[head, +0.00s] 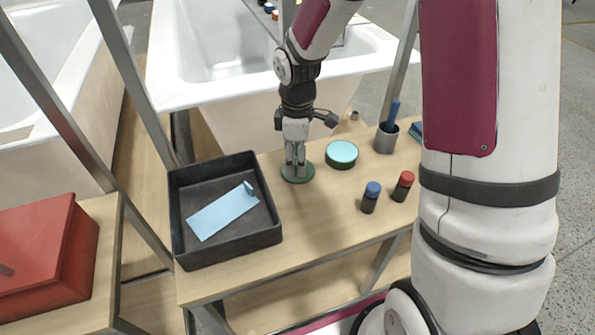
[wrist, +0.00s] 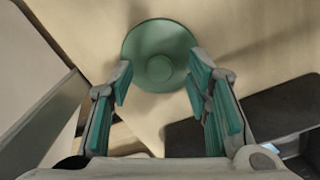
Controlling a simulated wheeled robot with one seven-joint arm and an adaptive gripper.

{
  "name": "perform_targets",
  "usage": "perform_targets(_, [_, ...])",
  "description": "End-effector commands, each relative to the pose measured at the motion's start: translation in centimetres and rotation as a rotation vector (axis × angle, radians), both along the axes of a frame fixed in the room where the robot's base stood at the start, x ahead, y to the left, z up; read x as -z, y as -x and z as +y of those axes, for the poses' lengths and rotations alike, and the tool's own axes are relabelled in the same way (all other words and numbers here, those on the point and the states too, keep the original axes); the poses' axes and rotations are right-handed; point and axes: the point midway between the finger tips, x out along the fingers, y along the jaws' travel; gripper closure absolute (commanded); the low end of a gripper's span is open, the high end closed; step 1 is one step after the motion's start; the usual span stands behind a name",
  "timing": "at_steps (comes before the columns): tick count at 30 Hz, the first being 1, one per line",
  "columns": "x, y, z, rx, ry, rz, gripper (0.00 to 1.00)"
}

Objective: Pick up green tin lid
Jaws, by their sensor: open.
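The green tin lid (head: 298,175) lies flat on the wooden table, to the right of the black tray. In the wrist view the lid (wrist: 159,55) is a round green disc with a raised knob in its middle. My gripper (head: 296,160) points down directly over the lid in the head view and hides part of it. In the wrist view my gripper (wrist: 157,88) is open, with its green-padded fingers on either side of the lid's near part. Nothing is held. I cannot tell whether the fingertips touch the lid.
A black tray (head: 180,215) holding a light blue sheet (head: 222,212) stands left. A round green tin (head: 341,153) with a pale blue top is right of the lid. Blue-capped (head: 371,197) and red-capped (head: 403,187) bottles and a grey cup (head: 386,138) stand farther right. Metal posts rise around the table.

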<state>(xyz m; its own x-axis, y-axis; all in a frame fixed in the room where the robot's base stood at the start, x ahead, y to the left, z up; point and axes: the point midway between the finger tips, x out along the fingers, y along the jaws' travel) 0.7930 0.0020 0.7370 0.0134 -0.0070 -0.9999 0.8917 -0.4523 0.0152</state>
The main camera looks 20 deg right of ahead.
Motion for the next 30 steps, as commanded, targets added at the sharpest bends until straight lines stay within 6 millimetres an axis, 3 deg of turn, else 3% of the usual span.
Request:
perform_targets(3, [1.1,0.0,0.0,-0.001,0.001,0.0,0.55])
perform_targets(9, [1.0,0.0,0.0,-0.001,0.0,-0.001,0.58])
perform_targets(15, [1.0,0.0,0.0,-0.001,0.0,-0.001,1.0])
perform_targets(26, [0.8,-0.1,0.0,-0.001,0.001,-0.002,1.0])
perform_targets(30, [-0.6,-0.1,0.0,0.0,0.001,-0.004,1.0])
